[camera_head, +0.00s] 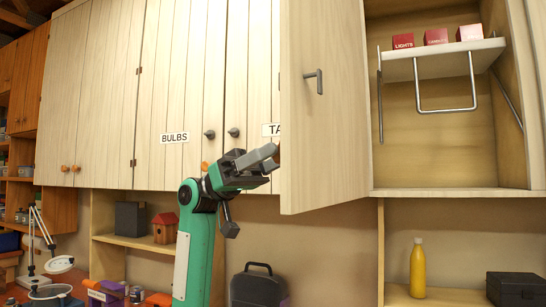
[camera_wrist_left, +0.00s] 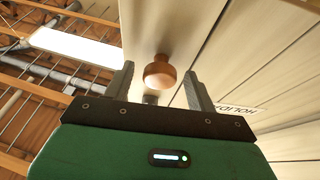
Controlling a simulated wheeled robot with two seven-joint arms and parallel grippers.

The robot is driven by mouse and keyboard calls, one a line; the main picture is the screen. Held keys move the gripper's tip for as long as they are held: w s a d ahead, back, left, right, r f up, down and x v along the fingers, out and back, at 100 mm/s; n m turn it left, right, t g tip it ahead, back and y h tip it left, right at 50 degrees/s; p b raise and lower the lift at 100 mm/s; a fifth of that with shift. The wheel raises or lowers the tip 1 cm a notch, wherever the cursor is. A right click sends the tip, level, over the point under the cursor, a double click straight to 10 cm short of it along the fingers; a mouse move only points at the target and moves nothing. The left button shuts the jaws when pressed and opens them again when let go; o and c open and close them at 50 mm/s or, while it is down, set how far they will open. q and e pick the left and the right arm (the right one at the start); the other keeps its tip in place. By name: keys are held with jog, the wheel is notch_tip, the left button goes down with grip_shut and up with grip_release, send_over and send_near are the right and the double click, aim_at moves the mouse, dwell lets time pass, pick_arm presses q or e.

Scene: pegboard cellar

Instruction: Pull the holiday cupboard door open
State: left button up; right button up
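In the left wrist view a round wooden knob (camera_wrist_left: 160,72) stands out from a pale plank door (camera_wrist_left: 172,25). A white label reading HOLI... (camera_wrist_left: 236,109), upside down and partly hidden, is on the pale front to the right. My left gripper (camera_wrist_left: 158,70) is open, with a finger on each side of the knob and gaps between. In the head view my left gripper (camera_head: 272,158) is raised in front of the cupboard row, by the lower edge of an open door (camera_head: 335,130). No HOLIDAY label is readable there. My right gripper is not in view.
The open door bears a metal handle (camera_head: 315,81). Right of it an open cupboard holds a shelf (camera_head: 445,62) with red boxes (camera_head: 404,41). Shut doors with a BULBS label (camera_head: 174,137) are at left. Below, a yellow bottle (camera_head: 417,268) and dark case (camera_head: 257,285) stand.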

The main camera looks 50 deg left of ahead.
pick_arm(q)
jog(key=b+v, duration=0.4)
jog(key=v, duration=1)
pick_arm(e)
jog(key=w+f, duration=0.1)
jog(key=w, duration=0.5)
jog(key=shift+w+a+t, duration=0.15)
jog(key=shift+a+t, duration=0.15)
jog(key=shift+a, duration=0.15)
pick_arm(q)
jog(key=shift+d+f, duration=0.1)
